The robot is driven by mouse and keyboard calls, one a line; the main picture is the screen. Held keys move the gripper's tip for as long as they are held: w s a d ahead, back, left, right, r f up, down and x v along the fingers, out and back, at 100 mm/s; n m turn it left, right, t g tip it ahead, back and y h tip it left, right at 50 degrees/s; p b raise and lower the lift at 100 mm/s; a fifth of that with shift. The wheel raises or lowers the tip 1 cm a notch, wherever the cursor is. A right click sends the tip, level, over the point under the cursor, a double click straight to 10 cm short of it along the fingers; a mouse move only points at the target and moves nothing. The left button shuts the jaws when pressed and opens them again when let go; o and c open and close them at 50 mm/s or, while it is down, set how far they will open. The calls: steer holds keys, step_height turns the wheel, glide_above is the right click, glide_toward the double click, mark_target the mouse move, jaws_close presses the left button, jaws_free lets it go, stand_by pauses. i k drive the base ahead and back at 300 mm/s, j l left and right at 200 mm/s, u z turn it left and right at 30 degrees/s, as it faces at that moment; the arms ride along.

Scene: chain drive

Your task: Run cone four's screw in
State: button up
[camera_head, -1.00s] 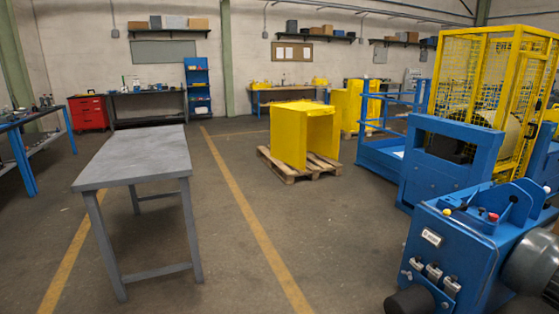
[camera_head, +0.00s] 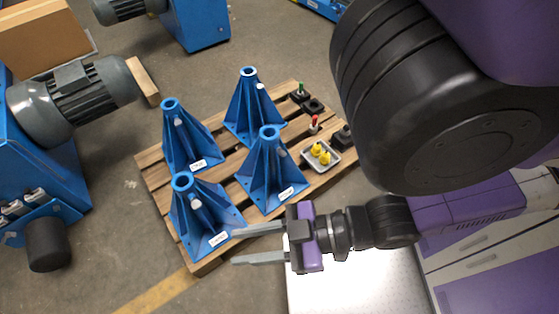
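Several blue cone stands with ring tops stand upright on a wooden pallet: back left (camera_head: 176,140), back right (camera_head: 246,108), front right (camera_head: 268,172) and front left (camera_head: 192,215). White labels at their feet are too small to read, so I cannot tell which is cone four. Each has a small pale stub near its top, such as the one on the front-left cone (camera_head: 195,203); I cannot tell how far any screw is in. My gripper (camera_head: 235,246) is open and empty, its two grey fingers pointing left, beside the front-left cone's right side.
The pallet (camera_head: 153,181) also holds a grey tray (camera_head: 334,163) with yellow pieces, a red-topped piece (camera_head: 314,124), a green-topped piece (camera_head: 300,91) and black blocks. A blue machine with a grey motor (camera_head: 85,98) stands left. My arm covers the upper right.

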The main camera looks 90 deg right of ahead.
mark_target(280, 151)
steer(key=k+j+z, duration=0.1)
steer(key=z, duration=0.35)
steer(key=k+z, duration=0.3)
steer(key=z, duration=0.2)
steer(key=k+l+z, duration=0.1)
steer(key=z, duration=0.35)
steer(key=k+l, duration=0.35)
steer(key=k, duration=0.2)
